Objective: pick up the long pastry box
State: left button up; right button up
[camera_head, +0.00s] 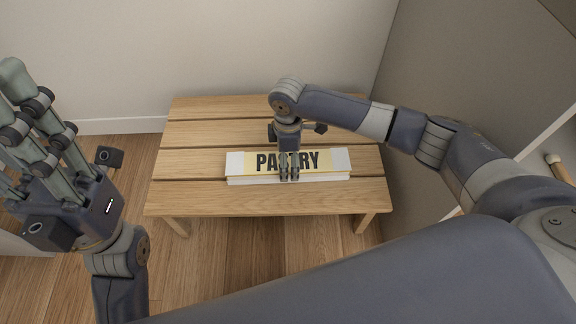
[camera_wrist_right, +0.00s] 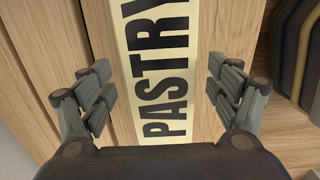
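The long pastry box (camera_head: 244,163) lies flat on the wooden slatted table, with its long side running left to right in the head view. It is white with a pale yellow label reading PASTRY, and the label fills the middle of the right wrist view (camera_wrist_right: 161,70). My right gripper (camera_head: 289,178) is over the middle of the box, pointing down. In the right wrist view its fingers (camera_wrist_right: 160,92) are spread wide, one on each side of the box, with gaps between. My left gripper (camera_head: 22,130) is raised at the left, away from the table, its fingers pointing up.
The wooden table (camera_head: 200,128) is otherwise clear around the box. A wall stands behind it, and a grey panel (camera_head: 470,75) rises on the right. A shelf edge with a wooden rod (camera_head: 558,168) shows at the far right.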

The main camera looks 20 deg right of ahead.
jog(key=c, duration=1.1)
jog(key=shift+r, duration=0.15)
